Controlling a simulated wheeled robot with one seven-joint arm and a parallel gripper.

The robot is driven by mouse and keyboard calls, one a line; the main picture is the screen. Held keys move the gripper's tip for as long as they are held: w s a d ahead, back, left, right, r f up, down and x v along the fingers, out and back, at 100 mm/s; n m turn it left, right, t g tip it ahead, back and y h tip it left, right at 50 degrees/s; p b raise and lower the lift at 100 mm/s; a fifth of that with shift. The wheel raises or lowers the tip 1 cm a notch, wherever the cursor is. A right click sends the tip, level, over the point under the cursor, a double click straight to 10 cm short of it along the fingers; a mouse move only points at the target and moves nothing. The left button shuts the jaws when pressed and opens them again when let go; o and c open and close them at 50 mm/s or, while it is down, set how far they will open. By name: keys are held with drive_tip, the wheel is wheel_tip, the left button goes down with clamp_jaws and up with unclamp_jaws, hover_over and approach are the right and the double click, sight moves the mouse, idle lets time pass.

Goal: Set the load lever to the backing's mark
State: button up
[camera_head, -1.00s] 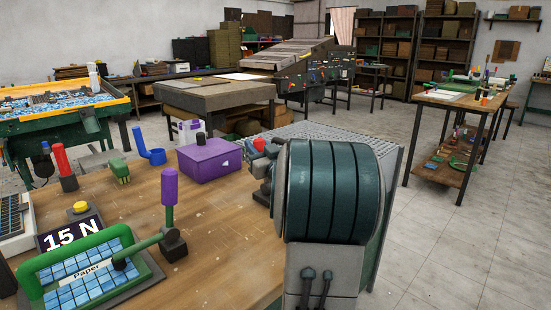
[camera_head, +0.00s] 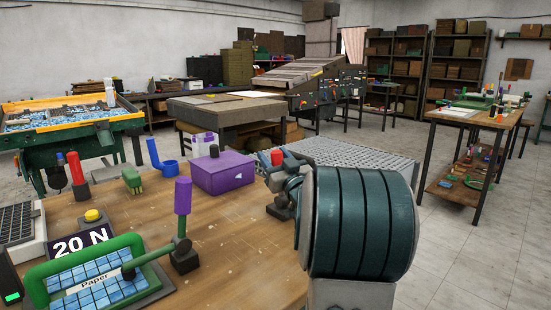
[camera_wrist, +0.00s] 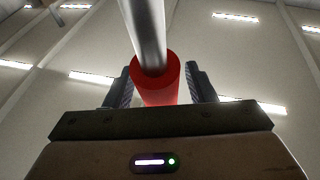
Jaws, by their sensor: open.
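A red-handled lever, apparently the load lever, shows only its red top (camera_head: 277,157) beside my gripper (camera_head: 287,180); its base and any scale are hidden by my arm. In the wrist view its red grip (camera_wrist: 158,85) and metal rod (camera_wrist: 145,30) stand between the fingers of my open gripper (camera_wrist: 158,88). Contact with the fingers cannot be told. A dark display (camera_head: 80,243) reads "20 N". A green-framed sheet of blue tiles (camera_head: 68,283) carries a label "Paper" (camera_head: 94,280), apparently the backing's name.
A purple-handled lever (camera_head: 183,196) stands right of the green frame. A purple box (camera_head: 224,175), a blue holder (camera_head: 160,158), a red-handled tool (camera_head: 76,168) and a yellow button (camera_head: 92,215) are on the wooden bench (camera_head: 235,235).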

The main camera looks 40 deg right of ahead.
drive_tip(key=shift+s+f, duration=0.2)
drive_tip(key=shift+s, duration=0.3)
drive_tip(key=s+a, duration=0.1)
drive_tip(key=s, duration=1.2)
drive_tip(key=shift+s+a+f, duration=0.3)
drive_tip(key=shift+s+a, duration=0.05)
drive_tip(key=shift+s, duration=0.05)
drive_tip(key=shift+w, duration=0.1)
drive_tip(key=w+a+m+g+h+p, duration=0.3)
drive_tip(key=w+a+g+p, duration=0.1)
drive_tip(key=a+g+p, duration=0.6)
drive_tip(key=s+a+f+n+g+y+p, duration=0.1)
drive_tip(key=s+a+g+p, duration=0.3)
drive_tip(key=s+a, duration=0.4)
drive_tip(key=s+a+f+n+g+y+p, duration=0.1)
drive_tip(key=s+a+n+g+y+p, duration=0.1)
drive_tip(key=s+a+g+y+p, duration=0.2)
drive_tip(key=s+a+g, duration=0.1)
drive_tip(key=s+a, duration=0.2)
drive_tip(key=a, duration=0.2)
drive_tip(key=shift+s+a+f+n, duration=0.25)
drive_tip(key=shift+s+a+n, duration=0.05)
drive_tip(key=shift+s+a, duration=0.1)
